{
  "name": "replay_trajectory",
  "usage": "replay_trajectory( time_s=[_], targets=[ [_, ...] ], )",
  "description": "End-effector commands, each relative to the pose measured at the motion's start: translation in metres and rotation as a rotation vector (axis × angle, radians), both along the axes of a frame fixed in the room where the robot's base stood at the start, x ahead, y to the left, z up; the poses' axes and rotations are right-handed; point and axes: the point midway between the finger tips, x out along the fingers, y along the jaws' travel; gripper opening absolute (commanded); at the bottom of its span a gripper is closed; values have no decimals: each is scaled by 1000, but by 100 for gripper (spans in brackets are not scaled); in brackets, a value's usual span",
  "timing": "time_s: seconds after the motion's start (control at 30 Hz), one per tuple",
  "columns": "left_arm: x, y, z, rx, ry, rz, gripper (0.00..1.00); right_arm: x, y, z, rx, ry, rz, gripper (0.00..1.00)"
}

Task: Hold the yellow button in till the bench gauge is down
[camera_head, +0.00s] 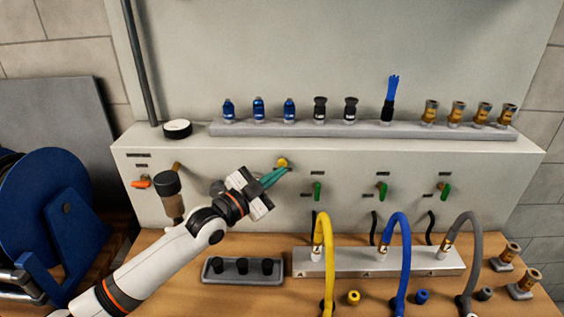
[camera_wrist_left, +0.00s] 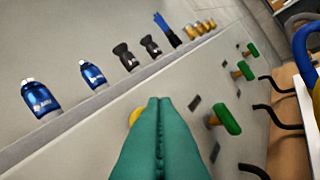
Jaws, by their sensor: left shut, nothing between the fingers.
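The yellow button (camera_head: 282,162) is on the upper front of the pale bench panel (camera_head: 240,155). My left gripper (camera_head: 286,171) is shut and empty, with its green fingertips at the button's lower edge in the head view. In the left wrist view the button (camera_wrist_left: 134,116) shows just left of the shut fingertips (camera_wrist_left: 159,100), which partly cover it. I cannot tell whether they touch it or whether it is pushed in. A round grey part (camera_head: 217,187) on the panel is mostly hidden by my gripper; I cannot tell if it is the gauge, and no reading shows.
Green levers (camera_head: 317,191) line the panel to the right. A ledge (camera_head: 360,131) above holds blue, black and brass fittings and a blue brush (camera_head: 392,92). Yellow, blue and grey hoses (camera_head: 325,250) rise from a metal manifold. A white-topped round object (camera_head: 177,128) sits at left.

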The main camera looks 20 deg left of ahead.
Motion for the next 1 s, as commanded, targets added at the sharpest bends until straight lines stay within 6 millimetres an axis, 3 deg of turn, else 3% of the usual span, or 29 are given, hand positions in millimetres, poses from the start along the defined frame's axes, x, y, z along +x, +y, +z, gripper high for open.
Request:
replay_trajectory(
  time_s=[0.27, 0.7, 1.0],
  targets=[
    [-1, -1, 0, -1, 0, -1, 0, 0, 0, 1, 0, 0, 0, 71],
    [-39, -12, 2, -3, 1, -2, 0, 0, 0, 31, 1, 0, 0, 71],
    [-49, -14, 0, -1, -1, 0, 0, 0, 1, 34, 1, 0, 0, 71]
  ],
)
